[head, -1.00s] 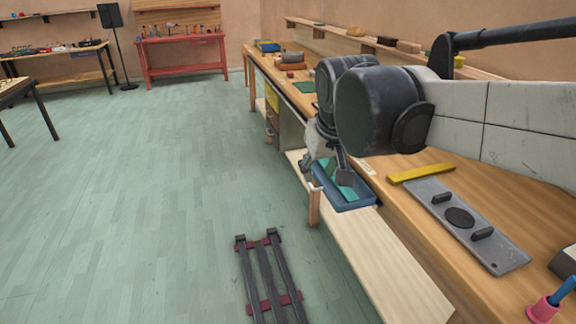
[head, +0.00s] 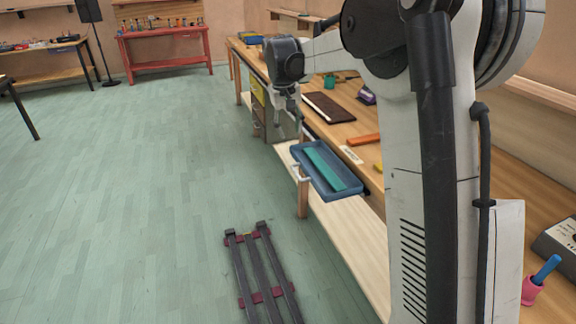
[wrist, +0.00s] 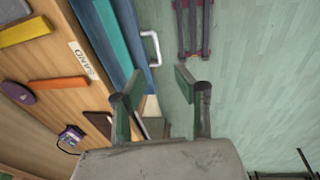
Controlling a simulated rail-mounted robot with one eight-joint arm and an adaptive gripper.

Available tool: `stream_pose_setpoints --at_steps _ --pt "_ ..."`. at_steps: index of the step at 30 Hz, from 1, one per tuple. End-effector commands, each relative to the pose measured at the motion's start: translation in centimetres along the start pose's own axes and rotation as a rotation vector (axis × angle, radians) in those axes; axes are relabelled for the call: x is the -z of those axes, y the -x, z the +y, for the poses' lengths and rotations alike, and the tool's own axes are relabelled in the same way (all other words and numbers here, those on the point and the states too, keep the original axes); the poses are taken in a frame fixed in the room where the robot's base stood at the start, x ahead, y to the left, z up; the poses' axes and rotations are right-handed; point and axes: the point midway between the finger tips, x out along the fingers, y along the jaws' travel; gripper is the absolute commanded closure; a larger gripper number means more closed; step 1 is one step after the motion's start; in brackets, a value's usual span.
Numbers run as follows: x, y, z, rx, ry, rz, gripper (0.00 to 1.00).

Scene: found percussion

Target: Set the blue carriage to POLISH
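The blue carriage (head: 342,186) is a shallow blue tray with a teal strip (head: 324,167) inside and a pale handle (head: 296,172) on its floor side. It juts from the front of the long wooden bench. In the wrist view, part of the carriage (wrist: 138,76) and its handle (wrist: 151,48) show at the top. A white label reading SAND (wrist: 82,60) lies on the bench beside it; no POLISH label is legible. My gripper (wrist: 158,87) is open and empty. In the head view, my gripper (head: 293,110) hangs beyond the carriage's far end, apart from it.
An orange bar (head: 364,139), a dark brown board (head: 328,106) and a purple object (head: 367,94) lie on the bench. A lower shelf (head: 350,236) runs below. A dark rack (head: 262,270) lies on the floor. My arm hides the bench's middle; the floor at left is clear.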

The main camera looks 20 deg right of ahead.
Motion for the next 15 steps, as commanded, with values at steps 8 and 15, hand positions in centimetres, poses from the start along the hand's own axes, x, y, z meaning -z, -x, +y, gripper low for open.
stream_pose_setpoints --at_steps 8,15 --pt "4.7 -6.1 0.8 -0.019 0.002 -0.083 0.7" --pt "5.9 -8.4 1.1 -0.026 0.003 -0.114 0.7"
